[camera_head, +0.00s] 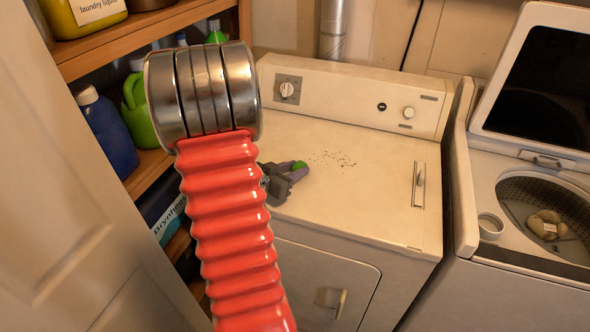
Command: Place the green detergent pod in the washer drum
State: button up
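A small green thing, which looks like the detergent pod (299,166), shows at the tip of my gripper (292,174), low over or on the left part of the middle machine's white top. The grey gripper body is partly hidden behind my red ribbed arm. One purple-grey finger shows beside the pod; whether the fingers touch or grip it is too small to tell. The washer drum (518,200) is at the right, inside the top-loading washer (470,262) with its lid (510,62) raised. A beige bundle (546,224) lies inside the drum.
The white middle machine (385,205) has dark specks (335,158) on its top and a raised control panel (350,97) behind. Shelves (150,38) with bottles stand at the left. A white door or panel (70,190) fills the left edge.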

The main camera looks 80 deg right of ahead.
jog(key=o, duration=0.4)
jog(key=shift+a+f, duration=0.1)
jog(key=shift+f, duration=0.3)
jog(key=shift+r, duration=0.15)
jog(key=shift+r, duration=0.2)
jog(key=v, duration=1.2)
jog(key=shift+r, duration=0.2)
jog(key=shift+o, duration=0.2)
